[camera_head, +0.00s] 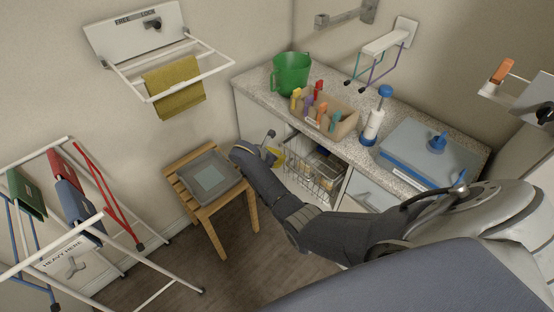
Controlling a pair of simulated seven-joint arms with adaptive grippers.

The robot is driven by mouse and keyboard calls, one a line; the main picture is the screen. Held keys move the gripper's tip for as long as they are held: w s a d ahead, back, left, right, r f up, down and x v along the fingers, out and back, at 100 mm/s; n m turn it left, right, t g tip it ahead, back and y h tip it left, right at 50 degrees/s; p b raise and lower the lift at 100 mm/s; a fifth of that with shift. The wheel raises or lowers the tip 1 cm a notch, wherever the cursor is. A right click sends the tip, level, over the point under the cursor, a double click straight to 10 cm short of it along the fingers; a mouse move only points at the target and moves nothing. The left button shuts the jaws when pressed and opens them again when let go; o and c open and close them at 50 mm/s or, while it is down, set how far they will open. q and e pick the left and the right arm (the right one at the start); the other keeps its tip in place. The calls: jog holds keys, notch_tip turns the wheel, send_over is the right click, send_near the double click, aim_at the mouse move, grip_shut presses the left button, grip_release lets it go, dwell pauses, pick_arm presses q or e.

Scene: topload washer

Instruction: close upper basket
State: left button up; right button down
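The upper basket (316,180) is a wire basket in the opening under the countertop. It appears to stick out from the cabinet front, and light and blue items show at it. My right arm reaches in from the right and crosses in front of the cabinet, hiding the area below the basket. My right gripper (262,148) is at the left of the basket, near the cabinet's left part. Its fingers are small and partly hidden, so I cannot tell whether they are open or touch the basket. A yellow piece (278,157) shows beside it. My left gripper is not in view.
The countertop (343,147) holds a green bucket (290,74), a box of clips (331,118), a blue-and-white bottle (374,122) and a blue-grey case (420,152). A wooden stool (222,203) stands left of my gripper. A drying rack (112,196) fills the lower left.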

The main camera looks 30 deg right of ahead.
jog(key=w+d, duration=0.1)
jog(key=d, duration=0.6)
jog(key=shift+w, duration=0.35)
jog(key=shift+a, duration=0.1)
